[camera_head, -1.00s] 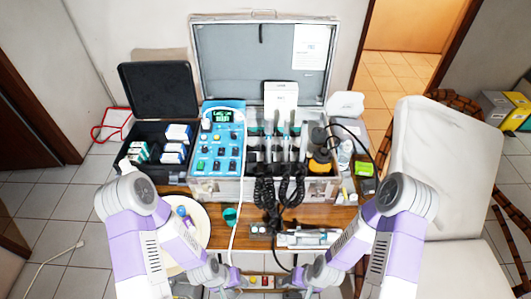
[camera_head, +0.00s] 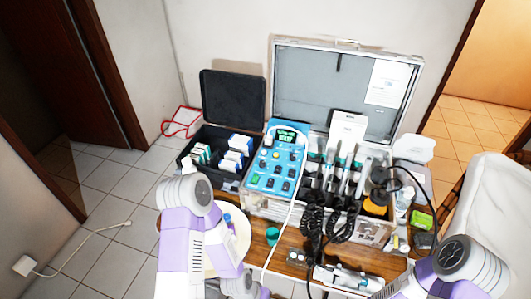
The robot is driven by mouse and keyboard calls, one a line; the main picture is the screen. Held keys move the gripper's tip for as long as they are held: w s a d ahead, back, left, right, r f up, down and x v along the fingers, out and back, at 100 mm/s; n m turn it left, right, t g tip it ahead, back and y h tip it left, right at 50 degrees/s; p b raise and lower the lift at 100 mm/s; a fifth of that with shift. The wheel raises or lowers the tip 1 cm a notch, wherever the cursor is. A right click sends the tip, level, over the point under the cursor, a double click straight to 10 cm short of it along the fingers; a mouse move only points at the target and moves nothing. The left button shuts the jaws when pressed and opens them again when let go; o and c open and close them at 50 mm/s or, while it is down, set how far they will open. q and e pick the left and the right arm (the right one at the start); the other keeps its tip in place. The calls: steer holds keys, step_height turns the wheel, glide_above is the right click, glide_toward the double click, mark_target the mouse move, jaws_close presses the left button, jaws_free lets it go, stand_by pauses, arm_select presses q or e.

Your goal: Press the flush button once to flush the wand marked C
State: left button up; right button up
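The blue control panel (camera_head: 275,163) has a small lit green display (camera_head: 286,135) at its top and several dark, green and yellow knobs or buttons below. Their labels are too small to read, so I cannot tell which is the flush button. Several wands (camera_head: 345,172) stand upright in the open silver case right of the panel, with black coiled cords hanging in front. I cannot read a C on any of them. My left arm comes down at the lower left and my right arm at the lower right.
The case's grey lid (camera_head: 345,85) stands open behind. A black box (camera_head: 215,155) with small cartons is left of the panel. A white round dish (camera_head: 238,240), a green cup (camera_head: 272,236) and a white hose lie in front on the wooden table (camera_head: 258,252). A pale chair (camera_head: 485,205) stands right.

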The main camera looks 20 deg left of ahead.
stand_by(0.3)
arm_select(q)
jaws_close()
stand_by(1.4)
steer(key=shift+d, duration=0.1)
stand_by(0.3)
